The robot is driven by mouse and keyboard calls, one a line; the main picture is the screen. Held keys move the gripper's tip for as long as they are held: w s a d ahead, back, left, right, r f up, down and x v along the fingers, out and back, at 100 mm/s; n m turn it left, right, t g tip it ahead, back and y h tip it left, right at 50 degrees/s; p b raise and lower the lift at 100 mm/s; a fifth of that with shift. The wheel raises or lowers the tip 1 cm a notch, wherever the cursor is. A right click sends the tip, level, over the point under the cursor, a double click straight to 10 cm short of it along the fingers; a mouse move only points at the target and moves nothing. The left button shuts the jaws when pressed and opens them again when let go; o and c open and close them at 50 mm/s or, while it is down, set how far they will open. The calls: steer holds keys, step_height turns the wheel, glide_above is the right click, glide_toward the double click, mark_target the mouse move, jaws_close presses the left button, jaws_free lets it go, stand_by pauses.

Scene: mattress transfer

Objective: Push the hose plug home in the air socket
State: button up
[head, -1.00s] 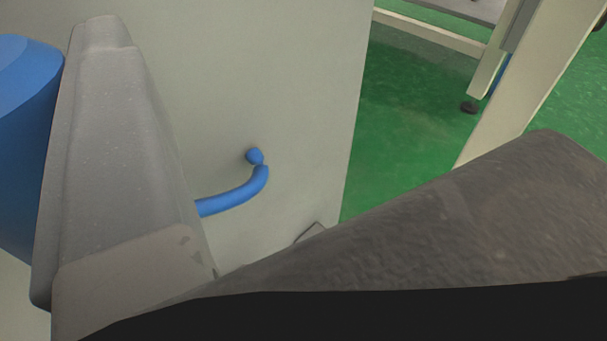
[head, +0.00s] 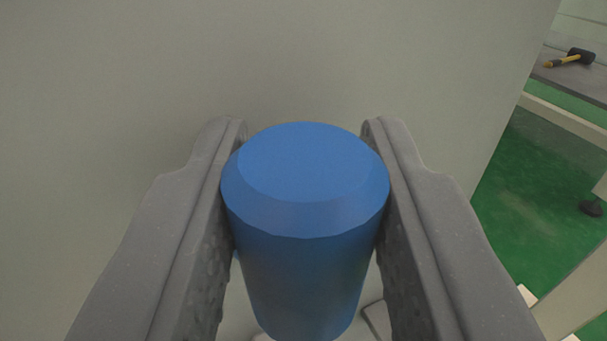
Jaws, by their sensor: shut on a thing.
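A blue cylindrical hose plug (head: 305,215) with a bevelled end is in the middle of the head view. My gripper (head: 304,150) has one grey finger on each side of it and is shut on it. The plug's flat end faces up toward the camera, and its lower part narrows toward the bottom of the picture. A pale grey panel (head: 250,60) fills the view behind the plug and fingers. I cannot see the air socket. The plug and fingers may hide it.
Green floor (head: 530,175) shows to the right past the panel's edge. A bench (head: 580,82) with a black-headed, yellow-handled hammer (head: 570,58) stands at the upper right. A pale leg or beam (head: 575,295) is at the lower right.

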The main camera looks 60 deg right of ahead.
mark_target(306, 320)
steer(key=shift+f+b, duration=0.5)
steer(key=shift+f, duration=2.35)
steer(key=shift+p, duration=0.85)
steer(key=shift+f+b, duration=0.35)
steer(key=shift+f, duration=1.55)
steer(key=o, duration=1.1)
steer(key=p+v, duration=0.3)
steer(key=v, duration=1.1)
steer(key=shift+w, duration=0.15)
